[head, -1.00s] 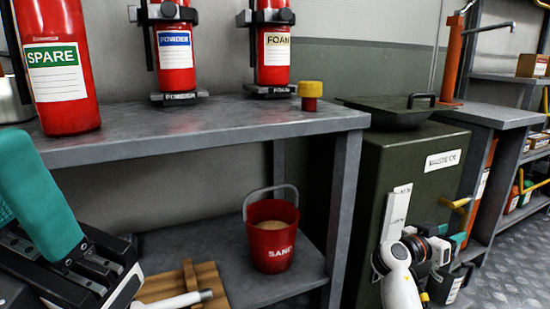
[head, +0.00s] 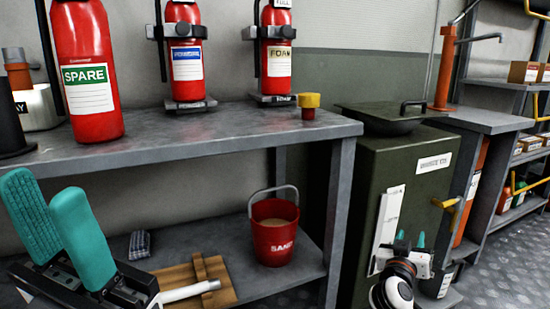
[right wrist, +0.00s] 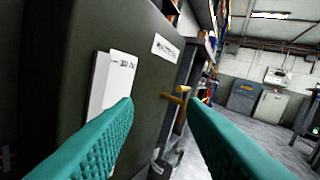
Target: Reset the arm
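My left gripper (head: 43,185) is at the lower left of the head view, its two teal fingers raised and apart with nothing between them. It shows in front of the shelf unit. My right gripper (head: 411,239) is small at the lower right, in front of the green waste bin (head: 405,165); its teal fingertips point away from me. In the right wrist view its fingers (right wrist: 160,102) are wide apart and empty. The bin's side with its labels lies ahead and left of them, and the yellow handle (right wrist: 177,97) shows between and beyond them.
The grey shelf (head: 185,135) bears red extinguishers, including the SPARE one (head: 85,70), and a yellow-topped red item (head: 308,106). Below are a red sand bucket (head: 274,236) and a wooden board (head: 215,275). Floor (head: 515,260) is clear at right.

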